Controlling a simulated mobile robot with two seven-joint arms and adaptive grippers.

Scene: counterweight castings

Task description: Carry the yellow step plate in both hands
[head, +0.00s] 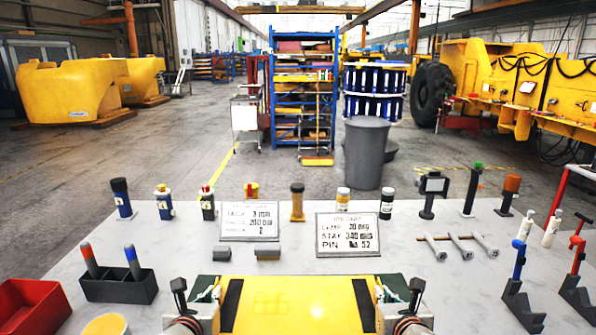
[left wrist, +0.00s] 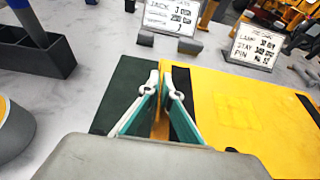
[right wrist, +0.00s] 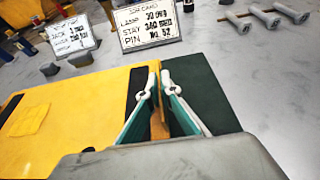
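The yellow step plate (head: 295,305) lies flat at the near middle of the table, with a black strip along each side. My left gripper (head: 208,294) is at its left end and my right gripper (head: 388,294) at its right end. In the left wrist view the fingers (left wrist: 161,92) close around a narrow yellow upright edge of the plate (left wrist: 245,110). The right wrist view shows the same grip (right wrist: 158,92) on the other end of the plate (right wrist: 70,105). A dark green surface (right wrist: 205,92) shows beyond each end. Whether the plate touches what is beneath cannot be told.
Two printed cards (head: 249,221) (head: 347,234) and two small grey blocks (head: 267,253) stand just beyond the plate. A black holder (head: 120,290) and a red bin (head: 30,305) are at left. Grey pins (head: 460,245) and stands (head: 522,305) are at right.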

